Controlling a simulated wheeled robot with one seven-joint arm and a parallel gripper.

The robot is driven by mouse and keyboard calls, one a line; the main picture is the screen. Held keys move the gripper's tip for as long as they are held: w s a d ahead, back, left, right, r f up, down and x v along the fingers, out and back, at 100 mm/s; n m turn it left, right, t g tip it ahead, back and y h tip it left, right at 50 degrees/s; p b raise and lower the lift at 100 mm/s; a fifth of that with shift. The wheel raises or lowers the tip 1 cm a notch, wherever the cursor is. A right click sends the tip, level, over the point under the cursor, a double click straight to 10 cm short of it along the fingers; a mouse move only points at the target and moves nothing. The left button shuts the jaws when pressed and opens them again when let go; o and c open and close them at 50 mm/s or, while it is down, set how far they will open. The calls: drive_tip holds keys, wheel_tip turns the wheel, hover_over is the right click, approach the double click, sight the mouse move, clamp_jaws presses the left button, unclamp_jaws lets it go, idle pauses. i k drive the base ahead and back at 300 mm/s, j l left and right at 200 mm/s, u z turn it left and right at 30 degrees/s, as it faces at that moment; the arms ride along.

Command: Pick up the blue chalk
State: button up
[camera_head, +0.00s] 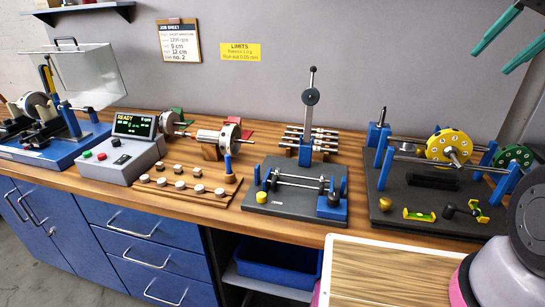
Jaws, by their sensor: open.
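The blue chalk (228,164) looks like a short blue stick standing upright in a small wooden holder (230,179). The holder is at the right end of a wooden board on the bench, left of the dark plate with the shaft. My gripper (490,61) shows at the top right edge as two teal fingers, spread apart with nothing between them. It is high above the bench and far to the right of the chalk. The rest of the gripper is out of the picture.
The wooden board (160,197) carries several small weights beside a grey READY control box (135,150). A tall lever stand (311,95) rises behind the shaft plate (280,208). A yellow-wheeled rotor rig (450,146) stands at right. A white-rimmed surface (332,270) is in front.

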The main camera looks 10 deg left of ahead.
sight(227, 158)
drive_tip(key=j+u, duration=0.35)
drive_tip(key=j, duration=0.3)
drive_tip(key=i+j+u, duration=0.1)
drive_tip(key=j+u, duration=0.3)
drive_tip(key=j, duration=0.2)
